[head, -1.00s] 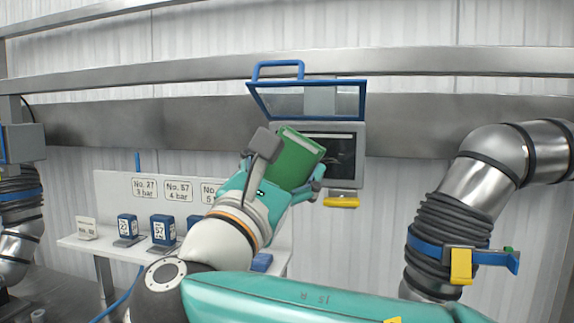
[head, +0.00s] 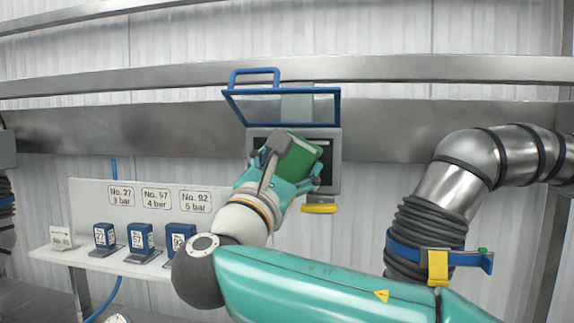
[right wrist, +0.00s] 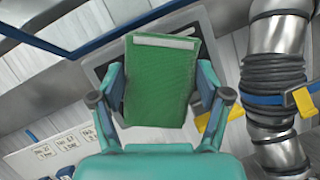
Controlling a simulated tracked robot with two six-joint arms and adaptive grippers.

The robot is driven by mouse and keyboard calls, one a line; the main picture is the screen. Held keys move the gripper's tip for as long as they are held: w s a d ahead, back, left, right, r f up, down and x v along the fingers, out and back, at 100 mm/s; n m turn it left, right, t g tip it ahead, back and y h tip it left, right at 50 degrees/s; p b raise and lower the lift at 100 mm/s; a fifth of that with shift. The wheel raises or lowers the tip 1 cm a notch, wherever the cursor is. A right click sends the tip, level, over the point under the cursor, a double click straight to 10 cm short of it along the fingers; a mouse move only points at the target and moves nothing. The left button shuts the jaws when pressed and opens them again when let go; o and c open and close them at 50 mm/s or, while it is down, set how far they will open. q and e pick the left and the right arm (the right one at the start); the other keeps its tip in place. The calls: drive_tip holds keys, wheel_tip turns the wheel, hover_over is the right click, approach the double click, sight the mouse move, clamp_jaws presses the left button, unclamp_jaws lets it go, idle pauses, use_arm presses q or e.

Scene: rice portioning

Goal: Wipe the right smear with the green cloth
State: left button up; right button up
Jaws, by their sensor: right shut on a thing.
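My right gripper (head: 288,166) is shut on a green, box-like block (head: 304,151) with a pale strip along its far end. In the right wrist view the block (right wrist: 160,90) sits between the two fingers. The block is in front of a grey wall box (head: 333,160) with a dark opening, and it covers part of that opening. I cannot tell whether it touches the box. The box's blue-framed clear lid (head: 282,92) is raised. No green cloth and no smear can be made out. My left gripper is out of view.
A yellow handle (head: 319,209) is below the box. A silver pipe with a black bellows (head: 430,222), blue clamp and yellow tag (head: 438,268) stands to the right. A white shelf (head: 110,262) on the left holds several blue, numbered blocks under signs.

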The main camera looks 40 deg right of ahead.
sight(313, 164)
drive_tip(key=shift+w+d, duration=0.3)
idle(0.7)
drive_tip(key=shift+s, duration=0.1)
drive_tip(key=shift+s+d, duration=0.45)
drive_tip(key=shift+d, duration=0.05)
drive_tip(key=shift+s+d+b, duration=0.5)
drive_tip(key=shift+s+d, duration=0.3)
drive_tip(key=shift+s, duration=0.15)
drive_tip(key=shift+r, duration=0.1)
